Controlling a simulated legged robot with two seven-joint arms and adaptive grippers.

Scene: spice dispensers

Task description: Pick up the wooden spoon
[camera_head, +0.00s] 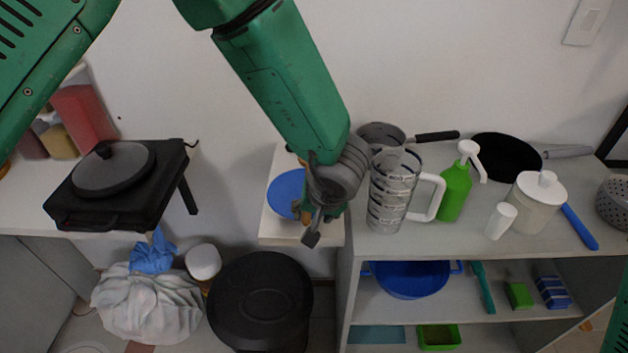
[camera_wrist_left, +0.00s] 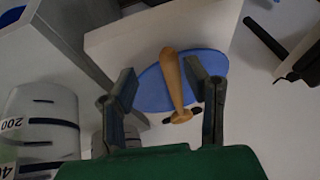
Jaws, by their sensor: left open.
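The wooden spoon (camera_wrist_left: 175,85) shows in the left wrist view, lying over an oval blue dish (camera_wrist_left: 152,92) on a white shelf. My left gripper (camera_wrist_left: 159,68) is open, with a finger on each side of the spoon and visible gaps between. In the head view, my left gripper (camera_head: 314,226) hangs over the front of the small white shelf, beside the blue dish (camera_head: 286,194). The arm largely hides the spoon there. My right gripper is not in view.
A measuring cup (camera_head: 391,190) stands close to the right of my left gripper. A green pump bottle (camera_head: 455,190) and white jar (camera_head: 535,203) stand further right. A black stove (camera_head: 120,185) is at left. A black bin (camera_head: 260,300) stands below.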

